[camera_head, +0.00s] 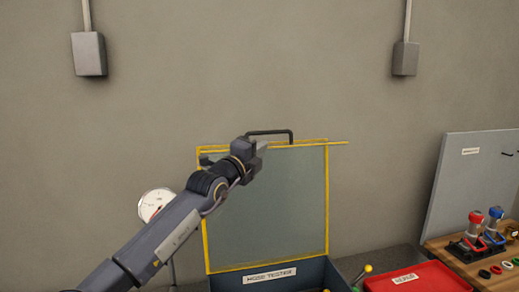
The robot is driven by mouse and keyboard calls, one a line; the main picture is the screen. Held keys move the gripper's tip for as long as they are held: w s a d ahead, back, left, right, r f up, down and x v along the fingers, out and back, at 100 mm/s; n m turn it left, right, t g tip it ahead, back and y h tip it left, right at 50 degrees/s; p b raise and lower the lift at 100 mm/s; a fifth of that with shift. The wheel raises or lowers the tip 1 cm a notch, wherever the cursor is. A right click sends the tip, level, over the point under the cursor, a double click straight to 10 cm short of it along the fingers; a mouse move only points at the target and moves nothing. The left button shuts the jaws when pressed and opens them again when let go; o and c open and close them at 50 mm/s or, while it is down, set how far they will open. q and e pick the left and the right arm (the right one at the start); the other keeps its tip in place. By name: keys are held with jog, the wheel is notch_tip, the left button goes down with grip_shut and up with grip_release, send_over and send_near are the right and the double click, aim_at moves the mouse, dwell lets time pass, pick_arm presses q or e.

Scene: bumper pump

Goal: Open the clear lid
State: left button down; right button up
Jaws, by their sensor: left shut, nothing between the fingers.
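The clear lid (290,205) is a see-through panel with a yellow frame. It stands raised, roughly upright, at the back of a dark blue box (316,274) with a white label. A black handle (271,132) sits at the lid's top edge. My left gripper (263,147) is shut and empty, in front of the lid's upper left part, just below the handle. Whether it touches the lid or handle I cannot tell. The forearm hides part of the lid's left edge. My right gripper is not in view. The box's inside is mostly cut off.
A round white gauge (154,204) stands left of the lid, partly behind my forearm. A red tray (425,279) lies right of the box. A wooden board (452,257) with red-topped and blue-topped parts and several rings is at far right, before a grey panel (470,185).

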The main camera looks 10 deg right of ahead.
pick_arm(q)
jog(key=s+a+m+h+b, duration=0.1)
jog(key=s+a+m+b, duration=0.25)
jog(key=s+m, duration=0.45)
jog(key=s+a+m+h+b, duration=0.1)
jog(key=s+a+m+b, duration=0.2)
jog(key=s+a+m, duration=0.35)
jog(key=s+a+f+m+g+y, duration=0.2)
jog(key=s+a+f+m+y, duration=0.2)
jog(key=s+a+f+m, duration=0.5)
jog(key=s+a+f+m+g+y, duration=0.3)
jog(key=s+a+f+m, duration=0.5)
jog(key=s+f, duration=0.4)
jog(key=s+a+f+m+g+y, duration=0.3)
jog(key=s+a+f+m, duration=0.6)
jog(key=f, duration=0.7)
jog(key=s+a+y, duration=0.1)
jog(key=y, duration=0.1)
jog(key=shift+s+a+f+m+y, duration=0.25)
jog(key=shift+a+f+m+y, duration=0.05)
jog(key=shift+a+f+m, duration=0.1)
